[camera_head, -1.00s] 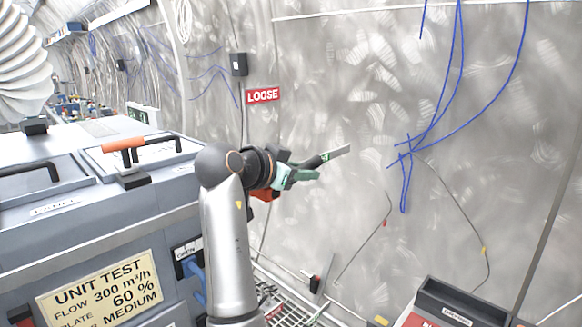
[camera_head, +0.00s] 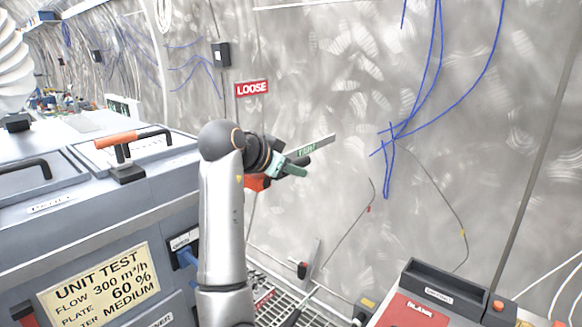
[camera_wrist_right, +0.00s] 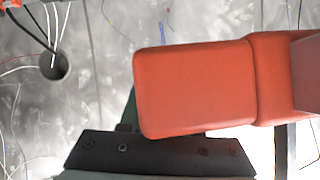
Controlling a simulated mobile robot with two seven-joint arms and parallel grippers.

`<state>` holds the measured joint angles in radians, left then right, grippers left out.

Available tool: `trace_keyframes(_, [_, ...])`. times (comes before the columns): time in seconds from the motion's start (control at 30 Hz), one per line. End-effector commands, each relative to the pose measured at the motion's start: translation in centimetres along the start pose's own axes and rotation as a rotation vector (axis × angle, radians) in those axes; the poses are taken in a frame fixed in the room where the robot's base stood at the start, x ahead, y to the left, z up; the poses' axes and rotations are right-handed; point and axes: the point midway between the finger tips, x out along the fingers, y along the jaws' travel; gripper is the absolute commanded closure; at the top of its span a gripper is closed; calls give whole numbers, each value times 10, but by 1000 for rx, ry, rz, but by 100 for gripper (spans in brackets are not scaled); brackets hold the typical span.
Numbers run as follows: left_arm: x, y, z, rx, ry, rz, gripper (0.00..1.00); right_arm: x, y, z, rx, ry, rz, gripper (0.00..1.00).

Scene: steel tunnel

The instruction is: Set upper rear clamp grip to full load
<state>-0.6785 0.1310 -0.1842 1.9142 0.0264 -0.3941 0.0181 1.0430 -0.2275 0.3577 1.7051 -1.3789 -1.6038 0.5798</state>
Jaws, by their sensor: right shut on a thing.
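My right gripper (camera_head: 286,168) is in front of the steel wall, right of the cabinet. It is shut on an orange-red grip (camera_head: 256,182), which shows low beside the fingers. In the right wrist view the grip (camera_wrist_right: 195,90) fills the middle and right, in front of the dark gripper body (camera_wrist_right: 160,155); the fingers and their contact are mostly hidden. A pale strip with a green label (camera_head: 308,149) slants up right beyond the fingers; its wording is unclear, and I cannot tell what it is fixed to. A red LOOSE sign (camera_head: 252,88) is on the wall up left. My left gripper is not in view.
A grey-blue cabinet (camera_head: 200,290) with a UNIT TEST plate (camera_head: 100,285) and orange-handled lid (camera_head: 130,138) stands left. Blue cables (camera_head: 430,90) hang on the wall at right. A black bin (camera_head: 440,285) and red panel (camera_head: 410,312) are lower right. A metal grating (camera_head: 275,290) lies below.

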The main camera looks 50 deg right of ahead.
Motion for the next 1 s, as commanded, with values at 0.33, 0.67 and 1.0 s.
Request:
trace_keyframes(0.33, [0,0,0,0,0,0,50,0,0,2,0,-6,1,65])
trace_keyframes(0.67, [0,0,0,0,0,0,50,0,0,1,0,-3,0,39])
trace_keyframes(1.0, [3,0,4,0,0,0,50,-4,-1,0,-8,60,-12,39])
